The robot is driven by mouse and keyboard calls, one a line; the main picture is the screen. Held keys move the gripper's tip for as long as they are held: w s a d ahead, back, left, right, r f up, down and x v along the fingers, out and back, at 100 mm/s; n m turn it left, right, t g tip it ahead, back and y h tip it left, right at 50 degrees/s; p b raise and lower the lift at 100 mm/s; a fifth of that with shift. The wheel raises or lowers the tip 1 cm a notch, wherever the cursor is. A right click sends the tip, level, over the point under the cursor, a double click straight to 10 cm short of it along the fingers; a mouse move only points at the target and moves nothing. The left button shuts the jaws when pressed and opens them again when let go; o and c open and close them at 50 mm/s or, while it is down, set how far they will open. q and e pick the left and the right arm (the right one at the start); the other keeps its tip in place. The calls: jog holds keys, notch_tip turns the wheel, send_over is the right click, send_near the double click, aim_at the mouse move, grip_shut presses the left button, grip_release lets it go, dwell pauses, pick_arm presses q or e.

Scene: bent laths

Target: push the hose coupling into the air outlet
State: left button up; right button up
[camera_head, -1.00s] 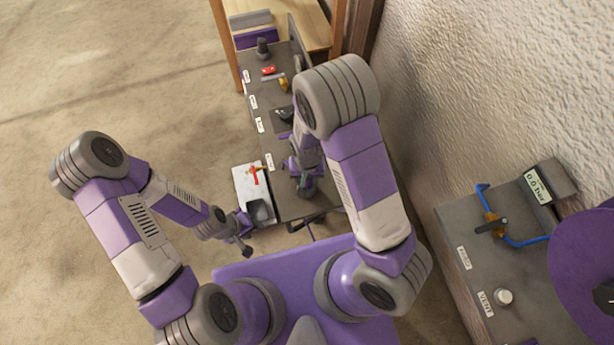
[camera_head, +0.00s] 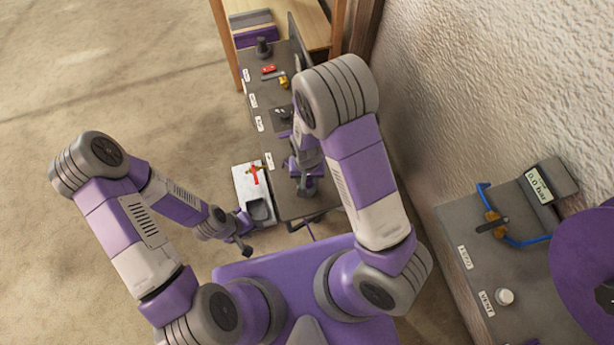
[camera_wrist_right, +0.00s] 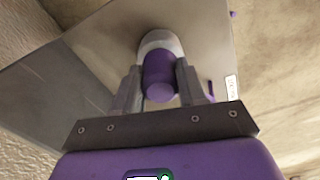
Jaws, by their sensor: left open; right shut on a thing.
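My right gripper (camera_wrist_right: 160,88) is shut on a purple cylinder with a pale rounded far end, which looks like the hose coupling (camera_wrist_right: 159,76). The cylinder sits between the two grey fingers, above a grey flat surface. In the head view my right gripper (camera_head: 304,180) is over the near end of the narrow bench, partly covered by my own arm, and the coupling cannot be made out there. I cannot clearly make out the air outlet in either view. My left gripper (camera_head: 244,244) is open and empty, low beside the white tray, away from the coupling.
The grey bench (camera_head: 263,108) carries labels, a red part (camera_head: 268,69), brass pieces and a dark knob. A white tray (camera_head: 241,181) with a red-handled item adjoins it.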

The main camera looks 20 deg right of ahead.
jog(key=shift+f, duration=0.25)
jog(key=shift+c, duration=0.4)
jog(key=o, duration=1.2)
jog(key=shift+o, duration=0.5)
jog(key=o, duration=0.4)
jog(key=shift+r, duration=0.15)
